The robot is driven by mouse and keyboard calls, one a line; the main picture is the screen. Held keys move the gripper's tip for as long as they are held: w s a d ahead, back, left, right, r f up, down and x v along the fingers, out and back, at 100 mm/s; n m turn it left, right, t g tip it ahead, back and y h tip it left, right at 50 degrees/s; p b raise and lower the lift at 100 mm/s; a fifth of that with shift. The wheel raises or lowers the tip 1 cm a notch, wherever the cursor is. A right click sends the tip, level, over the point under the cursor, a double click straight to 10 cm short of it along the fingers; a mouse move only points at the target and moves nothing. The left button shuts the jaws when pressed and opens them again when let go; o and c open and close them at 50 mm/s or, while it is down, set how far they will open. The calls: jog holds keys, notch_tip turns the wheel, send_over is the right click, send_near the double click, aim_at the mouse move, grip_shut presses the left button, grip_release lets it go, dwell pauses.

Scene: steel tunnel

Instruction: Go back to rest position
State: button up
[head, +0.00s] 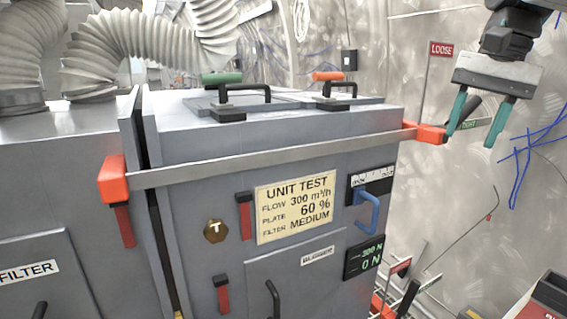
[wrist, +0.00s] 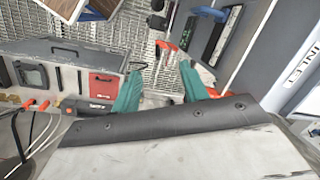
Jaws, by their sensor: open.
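My gripper (head: 478,118) hangs at the upper right in the head view, with two teal fingers spread apart and nothing between them. It is to the right of the grey unit's red-orange bar end (head: 425,133), close to it in the picture; I cannot tell the exact distance. In the wrist view my gripper's teal fingers (wrist: 160,85) are also apart and empty, with the grated floor seen beyond them.
A grey filter unit (head: 210,160) with a metal bar (head: 270,160) across it and a yellow label (head: 296,207) fills the middle. Ribbed hoses (head: 130,45) rise at left. A LOOSE sign (head: 441,49) stands beside my gripper.

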jog(key=s+a+f+n+h, duration=0.1)
jog(key=s+a+f+n, duration=0.1)
jog(key=s+f, duration=0.7)
jog(key=s+a+f+n+t+h, duration=0.1)
jog(key=s+f+n, duration=0.3)
jog(key=s+f, duration=0.6)
notch_tip(320, 180, down, 2)
jog(key=shift+a+f+n, duration=0.2)
jog(key=shift+a+n, duration=0.2)
jog(key=shift+a, duration=0.3)
